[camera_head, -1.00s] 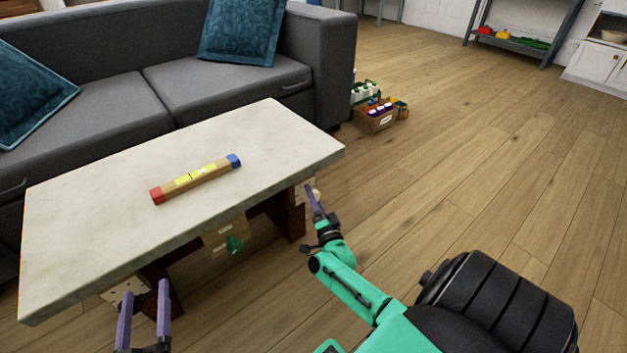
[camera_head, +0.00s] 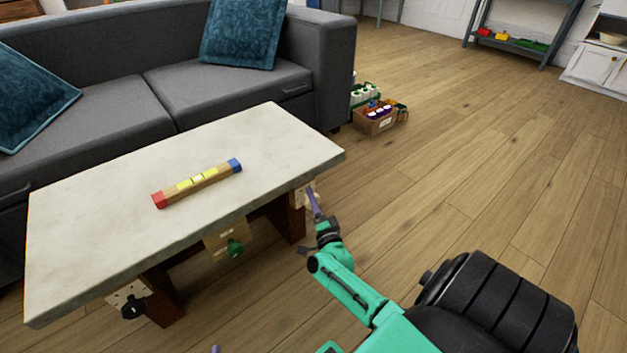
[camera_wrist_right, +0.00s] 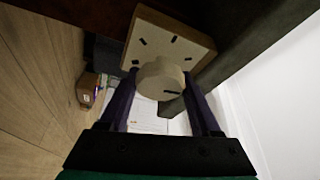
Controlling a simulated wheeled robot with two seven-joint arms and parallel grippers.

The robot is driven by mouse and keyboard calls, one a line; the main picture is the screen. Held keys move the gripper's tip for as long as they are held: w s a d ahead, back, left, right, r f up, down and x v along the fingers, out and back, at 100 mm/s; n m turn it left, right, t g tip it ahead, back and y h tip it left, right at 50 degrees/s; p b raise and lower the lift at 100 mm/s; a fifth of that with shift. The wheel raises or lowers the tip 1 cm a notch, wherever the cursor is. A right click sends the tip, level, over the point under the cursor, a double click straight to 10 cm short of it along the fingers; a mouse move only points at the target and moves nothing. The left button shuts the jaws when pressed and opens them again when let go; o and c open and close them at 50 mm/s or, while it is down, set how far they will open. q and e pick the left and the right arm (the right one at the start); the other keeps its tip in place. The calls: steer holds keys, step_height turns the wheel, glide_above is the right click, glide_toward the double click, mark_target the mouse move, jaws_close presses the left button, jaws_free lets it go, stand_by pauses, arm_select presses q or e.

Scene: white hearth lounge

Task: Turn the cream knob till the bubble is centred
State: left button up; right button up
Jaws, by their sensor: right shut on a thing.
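A wooden spirit level (camera_head: 216,175) with a red end and a blue end lies on the pale stone tabletop (camera_head: 110,200). Its yellow window shows a whitish patch, seemingly the bubble (camera_head: 197,178), near the middle; it is too small to judge exactly. My right gripper (camera_head: 312,190) is at the table's right end, below the top. In the right wrist view its fingers are shut on the round cream knob (camera_wrist_right: 160,78), in front of a square cream plate (camera_wrist_right: 170,38) with dark tick marks. Only a fingertip of my left gripper (camera_head: 216,349) shows at the bottom edge.
A green knob (camera_head: 234,249) sits under the table's front edge and a black knob (camera_head: 133,308) at the lower left. A grey sofa (camera_head: 110,105) stands behind the table. Boxes of bottles (camera_head: 377,120) are by the sofa's end. The floor (camera_head: 470,160) at right is open.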

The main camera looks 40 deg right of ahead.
steer(key=shift+d+r, duration=0.1)
steer(key=shift+r, duration=0.05)
steer(key=o, duration=1.4)
steer(key=shift+c, duration=0.2)
arm_select(q)
steer(key=r+p, duration=0.2)
steer(key=r+g+p, duration=0.1)
steer(key=shift+s+r+p, duration=0.25)
steer(key=shift+r+p, duration=0.05)
arm_select(e)
steer(key=v, duration=1.4)
steer(key=shift+s, duration=0.25)
